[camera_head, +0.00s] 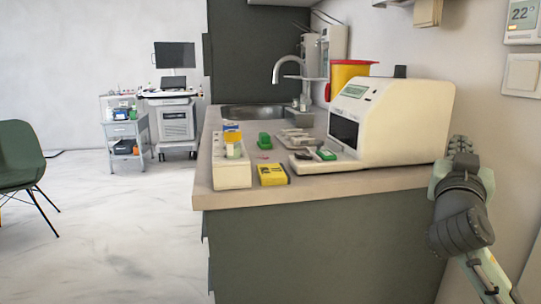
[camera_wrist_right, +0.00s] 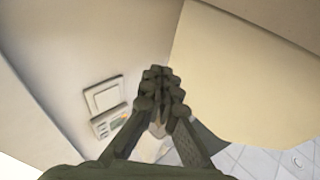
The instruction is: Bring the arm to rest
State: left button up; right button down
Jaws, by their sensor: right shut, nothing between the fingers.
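My right gripper (camera_head: 459,147) is at the right of the head view, beside the right end of the counter and close to the white analyser. In the right wrist view the fingers of my right gripper (camera_wrist_right: 160,80) are together with nothing between them. My right arm comes up from the lower right corner of the head view. My left gripper does not show in either view.
The counter (camera_head: 300,190) holds a white analyser (camera_head: 405,115), a yellow box (camera_head: 272,174), a green item (camera_head: 264,140) and a white rack (camera_head: 232,175). A wall with a thermostat (camera_head: 524,20) is close on the right. Open floor (camera_head: 110,230) lies left.

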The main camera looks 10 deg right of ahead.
jog(key=s+a+f+n+g+y, duration=0.1)
jog(key=s+f+n+g+y, duration=0.25)
jog(key=f, duration=0.95)
jog(key=s+a+f+n+g+y, duration=0.1)
jog(key=s+f+n+g+y, duration=0.2)
jog(key=f, duration=1)
jog(key=s+a+f+n+g+y, duration=0.25)
jog(key=s+f+n+g, duration=0.35)
jog(key=s+f, duration=1.1)
jog(key=s+a+f+m+y, duration=0.2)
jog(key=a+f+m, duration=0.15)
jog(key=a, duration=0.65)
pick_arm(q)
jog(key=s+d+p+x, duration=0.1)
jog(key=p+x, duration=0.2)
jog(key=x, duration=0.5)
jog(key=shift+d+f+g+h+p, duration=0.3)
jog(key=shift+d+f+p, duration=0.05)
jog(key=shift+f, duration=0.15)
pick_arm(e)
notch_tip(320, 180, down, 9)
jog(key=w+n+y, duration=0.1)
jog(key=shift+w+a, duration=0.2)
jog(key=shift+w, duration=0.15)
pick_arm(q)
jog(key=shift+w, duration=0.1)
pick_arm(e)
jog(key=shift+g, duration=0.25)
